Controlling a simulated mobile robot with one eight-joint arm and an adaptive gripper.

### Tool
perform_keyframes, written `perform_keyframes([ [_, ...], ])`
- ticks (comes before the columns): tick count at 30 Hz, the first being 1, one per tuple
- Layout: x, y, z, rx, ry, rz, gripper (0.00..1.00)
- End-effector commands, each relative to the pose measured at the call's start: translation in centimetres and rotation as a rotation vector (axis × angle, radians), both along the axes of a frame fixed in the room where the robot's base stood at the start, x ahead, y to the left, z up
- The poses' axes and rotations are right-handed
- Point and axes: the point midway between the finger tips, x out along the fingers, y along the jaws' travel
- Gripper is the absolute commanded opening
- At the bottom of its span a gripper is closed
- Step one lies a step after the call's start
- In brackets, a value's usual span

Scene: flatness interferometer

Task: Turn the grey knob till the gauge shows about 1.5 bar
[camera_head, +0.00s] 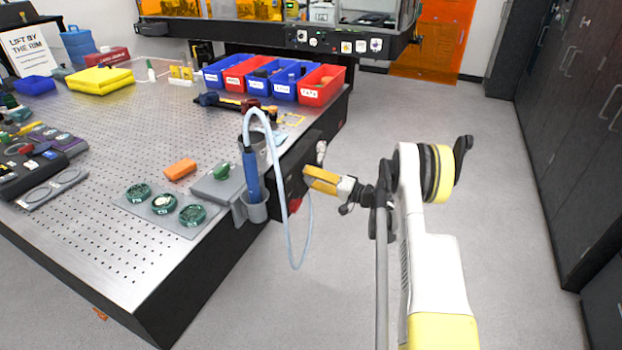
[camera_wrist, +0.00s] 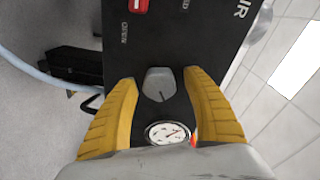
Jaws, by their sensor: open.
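The grey knob (camera_wrist: 159,86) sits on the black panel (camera_wrist: 130,55) in the wrist view, with a dark pointer line on it. My gripper (camera_wrist: 160,80) is open, its yellow fingers on the left and right of the knob. Gaps show between both fingers and the knob. The round white gauge (camera_wrist: 168,133) is just below the knob, partly covered by my gripper's body; its figures are too small to read. In the head view, my gripper (camera_head: 310,178) is at the dark panel (camera_head: 288,176) on the bench's side, and the knob is hidden.
A red part (camera_wrist: 138,5) sits near the word OPEN on the panel. A blue tool (camera_head: 251,176) stands in a grey holder (camera_head: 250,212), its pale hose (camera_head: 292,235) looping down beside the panel. Bins (camera_head: 320,85) line the bench's far edge. The floor right of the bench is clear.

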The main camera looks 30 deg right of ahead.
Motion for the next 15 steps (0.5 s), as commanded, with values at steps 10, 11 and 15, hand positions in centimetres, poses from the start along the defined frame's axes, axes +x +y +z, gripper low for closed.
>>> perform_keyframes([
  [10,-4.9,-3.2,0.2,0.0,0.0,-0.004,0.59],
  [11,-5.4,-3.6,0.2,0.0,0.0,-0.004,0.59],
  [15,-7.9,-5.1,0.3,0.0,0.0,-0.003,0.59],
])
